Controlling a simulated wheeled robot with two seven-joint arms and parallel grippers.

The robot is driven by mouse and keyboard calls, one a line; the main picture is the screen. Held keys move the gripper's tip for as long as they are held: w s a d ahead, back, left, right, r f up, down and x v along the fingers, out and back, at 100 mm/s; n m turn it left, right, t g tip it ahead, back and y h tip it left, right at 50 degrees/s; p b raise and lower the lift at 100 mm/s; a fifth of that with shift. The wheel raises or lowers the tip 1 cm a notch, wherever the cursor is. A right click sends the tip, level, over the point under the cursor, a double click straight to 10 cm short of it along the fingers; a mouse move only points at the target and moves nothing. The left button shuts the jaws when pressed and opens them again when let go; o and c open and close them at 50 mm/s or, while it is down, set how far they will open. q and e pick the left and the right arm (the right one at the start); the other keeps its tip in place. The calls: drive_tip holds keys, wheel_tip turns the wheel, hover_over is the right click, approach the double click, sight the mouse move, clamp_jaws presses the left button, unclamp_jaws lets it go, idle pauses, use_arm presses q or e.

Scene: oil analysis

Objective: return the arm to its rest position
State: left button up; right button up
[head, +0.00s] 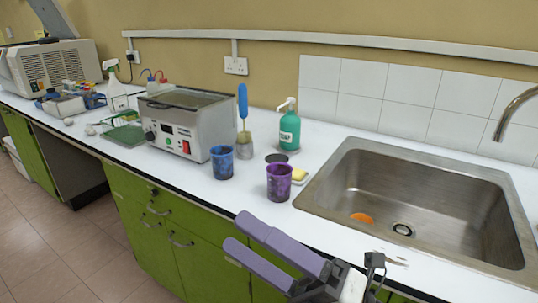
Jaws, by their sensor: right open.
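My right gripper (252,243) comes in from the bottom right in the head view. Its two long purple fingers are apart, with nothing between them. It is in front of the counter's front edge, over the green cabinet fronts, apart from everything on the counter. My left gripper is not in view.
The white counter (190,176) carries a blue cup (222,164), a purple cup (279,184), a green pump bottle (289,130), a grey bath device (190,122) and a spray bottle (116,92). A steel sink (335,180) is at right with an orange object (362,218) inside.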

drive_tip(key=w+d+f+m+t+h, duration=0.1)
drive_tip(key=d+f+m+t+h, duration=0.1)
drive_tip(key=d+f+m+h, duration=0.45)
drive_tip(key=w+d+f+m+t+h, duration=0.1)
drive_tip(key=w+f+m+t+h, duration=0.15)
drive_tip(key=f+m, duration=0.65)
drive_tip(key=d+f+m+t+h, duration=0.3)
drive_tip(key=d+f+m+h, duration=0.1)
drive_tip(key=f+m+h, duration=0.3)
drive_tip(key=s+d+f+m+g+h, duration=0.1)
drive_tip(key=s+d+f+m+g, duration=0.2)
drive_tip(key=s+f, duration=0.4)
drive_tip(key=s+d+f+m+g+h, duration=0.1)
drive_tip(key=s+d+f+m+g, duration=0.2)
drive_tip(key=f, duration=0.9)
drive_tip(key=s+m+g+b, duration=0.1)
drive_tip(key=s+m, duration=0.2)
drive_tip(key=s, duration=0.1)
drive_tip(key=shift+d+f+h, duration=0.25)
drive_tip(key=shift+f+h, duration=0.15)
drive_tip(key=shift+s+m, duration=0.1)
drive_tip(key=shift+m, duration=0.15)
